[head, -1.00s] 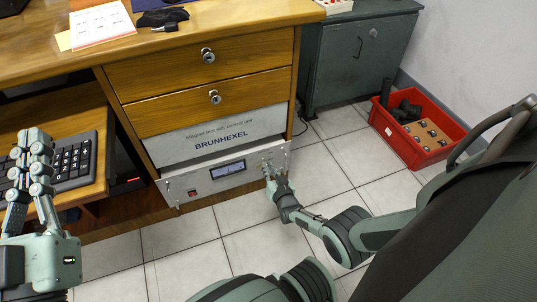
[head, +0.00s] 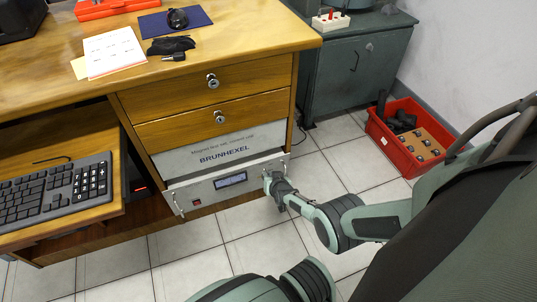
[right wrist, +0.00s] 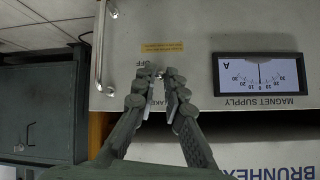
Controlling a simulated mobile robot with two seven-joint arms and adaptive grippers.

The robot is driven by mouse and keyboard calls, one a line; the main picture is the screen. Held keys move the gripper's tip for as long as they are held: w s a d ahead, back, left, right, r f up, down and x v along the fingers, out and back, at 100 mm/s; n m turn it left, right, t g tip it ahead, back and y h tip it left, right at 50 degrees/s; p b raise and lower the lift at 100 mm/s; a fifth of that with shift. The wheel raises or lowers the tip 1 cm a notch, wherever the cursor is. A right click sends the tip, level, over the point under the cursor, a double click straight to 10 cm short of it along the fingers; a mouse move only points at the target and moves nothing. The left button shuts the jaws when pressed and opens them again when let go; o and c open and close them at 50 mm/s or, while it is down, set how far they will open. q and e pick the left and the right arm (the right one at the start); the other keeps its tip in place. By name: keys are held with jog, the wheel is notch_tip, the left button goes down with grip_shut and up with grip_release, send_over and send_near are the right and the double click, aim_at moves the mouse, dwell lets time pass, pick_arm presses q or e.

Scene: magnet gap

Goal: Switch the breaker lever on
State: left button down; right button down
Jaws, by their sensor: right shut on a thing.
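The front panel (head: 205,190) of the magnet supply is a light grey plate below the desk drawers. My right gripper (head: 270,178) is at its right end in the head view. In the right wrist view the fingertips of my right gripper (right wrist: 153,76) are closed together on the breaker lever, a small part almost wholly hidden between them. An OFF marking (right wrist: 143,64) shows beside the fingertips; another label is partly covered by the fingers. The lever's exact position cannot be told. A meter (right wrist: 260,73) on the panel has its needle near the middle of the scale. My left gripper is out of view.
A handle (right wrist: 101,45) stands out from the panel near the fingers. A red crate (head: 410,140) is on the floor at the right, beside a dark green cabinet (head: 350,75). A keyboard (head: 55,190) lies at the left. Floor tiles below the panel are clear.

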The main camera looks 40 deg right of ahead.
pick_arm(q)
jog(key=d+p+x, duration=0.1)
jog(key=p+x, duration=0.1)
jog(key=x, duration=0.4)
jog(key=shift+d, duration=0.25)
pick_arm(e)
jog(key=shift+w+r+g+y, duration=0.25)
jog(key=shift+r+g, duration=0.1)
jog(key=shift+g, duration=0.5)
jog(key=shift+w+r+g+y, duration=0.15)
jog(key=shift+r+g+y, duration=0.15)
jog(key=shift+g, duration=0.55)
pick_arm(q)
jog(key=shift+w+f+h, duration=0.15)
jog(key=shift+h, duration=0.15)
pick_arm(e)
jog(key=c, duration=1.6)
grip_release()
jog(key=shift+d, duration=0.1)
jog(key=shift+r, duration=0.1)
notch_tip(320, 180, up, 10)
